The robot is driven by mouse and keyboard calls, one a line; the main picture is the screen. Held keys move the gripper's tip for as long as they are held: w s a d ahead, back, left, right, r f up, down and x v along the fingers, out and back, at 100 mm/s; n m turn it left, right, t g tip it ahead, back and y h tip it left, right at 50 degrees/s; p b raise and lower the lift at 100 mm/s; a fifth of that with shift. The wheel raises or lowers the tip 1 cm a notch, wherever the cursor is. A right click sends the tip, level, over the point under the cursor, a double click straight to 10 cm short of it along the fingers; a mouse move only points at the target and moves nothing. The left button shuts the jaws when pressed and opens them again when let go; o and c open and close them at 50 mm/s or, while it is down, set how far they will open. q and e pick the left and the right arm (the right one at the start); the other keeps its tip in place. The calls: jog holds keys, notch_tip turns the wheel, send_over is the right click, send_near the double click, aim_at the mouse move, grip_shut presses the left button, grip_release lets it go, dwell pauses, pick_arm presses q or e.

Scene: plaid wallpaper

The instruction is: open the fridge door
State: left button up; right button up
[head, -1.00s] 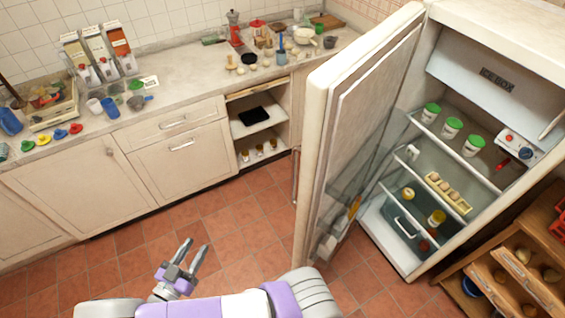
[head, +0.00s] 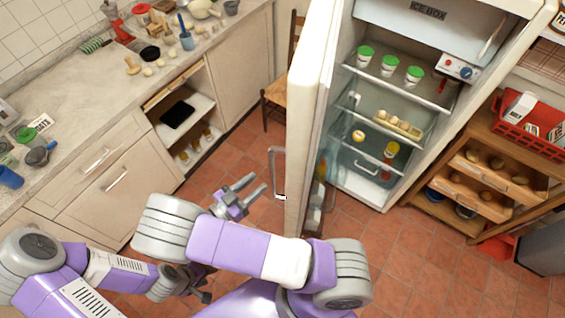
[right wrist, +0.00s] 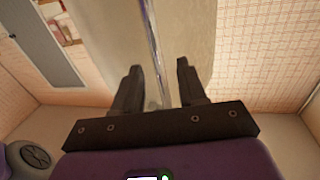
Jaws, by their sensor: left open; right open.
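The white fridge (head: 400,195) stands with its door (head: 306,95) swung out, seen nearly edge-on in the head view. Its shelves are in plain sight. A bar handle (head: 279,172) is on the door's outer, left side. My right gripper (head: 257,185) is open just left of the handle, fingers pointing toward it. In the right wrist view a thin shiny bar (right wrist: 155,50) runs between the open fingers (right wrist: 157,80) in the picture; I cannot tell how deep it sits between them. My left gripper (head: 207,284) is open, empty and low over the floor, partly behind my arm.
A counter (head: 85,95) with cabinets runs along the left. A wooden chair (head: 272,98) stands behind the door. A wooden rack (head: 480,175) with a red crate (head: 525,125) is right of the fridge. Tiled floor (head: 415,255) is free in front.

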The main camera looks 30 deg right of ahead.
aim_at(272, 172)
jog(key=d, duration=0.4)
jog(key=d+p, duration=0.1)
jog(key=d, duration=0.2)
jog(key=shift+w+r, duration=0.1)
jog(key=shift+w, duration=0.3)
grip_shut()
